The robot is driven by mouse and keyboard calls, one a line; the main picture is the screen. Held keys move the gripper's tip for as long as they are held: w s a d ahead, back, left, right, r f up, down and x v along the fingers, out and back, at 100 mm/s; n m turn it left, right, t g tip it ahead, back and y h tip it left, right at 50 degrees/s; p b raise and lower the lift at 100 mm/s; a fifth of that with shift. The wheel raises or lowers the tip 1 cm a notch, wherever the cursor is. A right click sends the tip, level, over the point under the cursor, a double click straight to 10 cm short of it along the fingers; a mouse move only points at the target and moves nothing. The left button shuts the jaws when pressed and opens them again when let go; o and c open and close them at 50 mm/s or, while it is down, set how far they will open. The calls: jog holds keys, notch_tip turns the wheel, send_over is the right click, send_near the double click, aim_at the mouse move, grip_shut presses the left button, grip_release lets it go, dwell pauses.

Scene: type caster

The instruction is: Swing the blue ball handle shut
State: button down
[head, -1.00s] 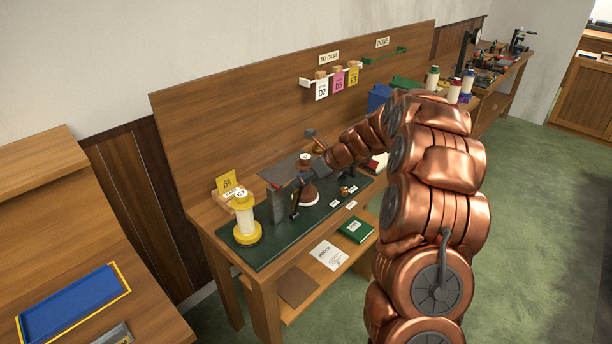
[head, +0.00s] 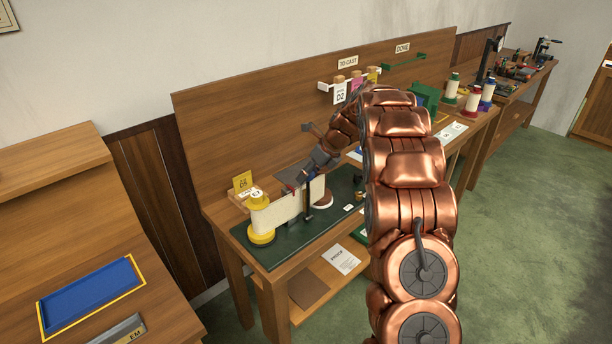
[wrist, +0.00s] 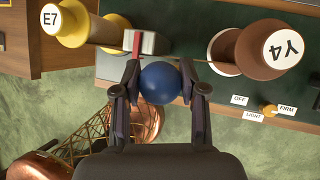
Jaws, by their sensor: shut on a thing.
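The blue ball handle (wrist: 160,83) sits between the two dark fingers of my gripper (wrist: 160,86) in the wrist view, with a finger against each side. The gripper is shut on it. In the head view my gripper (head: 312,177) is low over the dark green bench plate (head: 290,250), and the ball is mostly hidden. A yellow spool marked E7 (wrist: 72,22) stands at upper left in the wrist view. A brown spool marked Y4 (wrist: 270,50) is at the right. A grey block with a red stripe (wrist: 150,42) lies between them, just beyond the ball.
A cream band (head: 282,210) stretches rightward from the yellow spool in the head view. A brass selector knob (wrist: 268,109) is beside OFF, LIGHT and FIRM labels. Tags hang on the back panel (head: 250,110). A blue tray (head: 90,295) is on the left bench.

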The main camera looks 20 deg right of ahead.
jog(key=shift+w, duration=0.15)
jog(key=c, duration=0.6)
grip_release()
jog(key=shift+c, duration=0.2)
jog(key=v, duration=1.2)
jog(key=shift+a, duration=0.15)
